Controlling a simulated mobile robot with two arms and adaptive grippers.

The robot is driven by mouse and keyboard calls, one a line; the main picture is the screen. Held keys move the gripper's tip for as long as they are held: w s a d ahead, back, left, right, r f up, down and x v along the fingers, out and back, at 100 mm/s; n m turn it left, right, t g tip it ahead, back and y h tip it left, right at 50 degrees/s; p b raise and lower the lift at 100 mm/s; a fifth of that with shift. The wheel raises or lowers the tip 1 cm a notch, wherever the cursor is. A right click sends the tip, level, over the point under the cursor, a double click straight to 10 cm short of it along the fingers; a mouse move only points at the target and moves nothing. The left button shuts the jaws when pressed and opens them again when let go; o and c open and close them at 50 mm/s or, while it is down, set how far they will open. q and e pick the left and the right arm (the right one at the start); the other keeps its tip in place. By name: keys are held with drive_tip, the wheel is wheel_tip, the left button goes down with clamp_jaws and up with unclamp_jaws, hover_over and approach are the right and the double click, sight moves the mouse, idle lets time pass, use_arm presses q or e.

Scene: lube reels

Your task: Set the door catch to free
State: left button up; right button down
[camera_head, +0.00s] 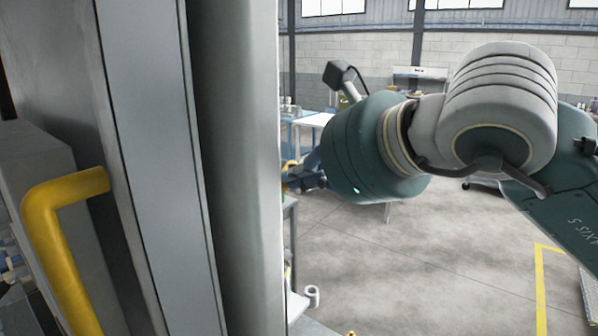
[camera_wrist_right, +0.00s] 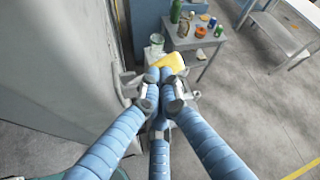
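In the right wrist view, my right gripper (camera_wrist_right: 161,78) has its blue fingers drawn together at the tips. A yellow piece (camera_wrist_right: 171,62) shows just past the tips; I cannot tell whether they touch it. Grey metal fittings (camera_wrist_right: 129,84) sit beside the fingers at the edge of a pale door or panel (camera_wrist_right: 60,70), and which part is the catch is unclear. In the head view, the tall grey door edge (camera_head: 235,150) hides most of my right gripper (camera_head: 296,182). My left gripper is not in view.
A yellow bar handle (camera_head: 50,220) stands out at the left in the head view. In the wrist view, a small grey table (camera_wrist_right: 205,45) with bottles and jars stands beyond the gripper. Open concrete floor (camera_head: 420,260) lies right of the door edge.

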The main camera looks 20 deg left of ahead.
drive_tip(key=shift+w+d+f+m+g+b, duration=0.2)
drive_tip(key=shift+w+f+m+g+b, duration=0.1)
drive_tip(key=shift+m+g+b, duration=0.3)
idle(0.4)
drive_tip(key=f+m+g+b, duration=0.1)
drive_tip(key=g, duration=0.1)
drive_tip(key=w+f+m+g+y+b, duration=0.1)
drive_tip(key=m+g, duration=0.1)
drive_tip(key=f+m+g+y+b, duration=0.1)
drive_tip(key=f, duration=0.1)
drive_tip(key=shift+w+d+m+g, duration=0.3)
drive_tip(key=shift+w+m+g, duration=0.1)
idle(0.4)
drive_tip(key=shift+r+p, duration=0.5)
drive_tip(key=shift+r, duration=0.25)
drive_tip(key=shift+r, duration=0.1)
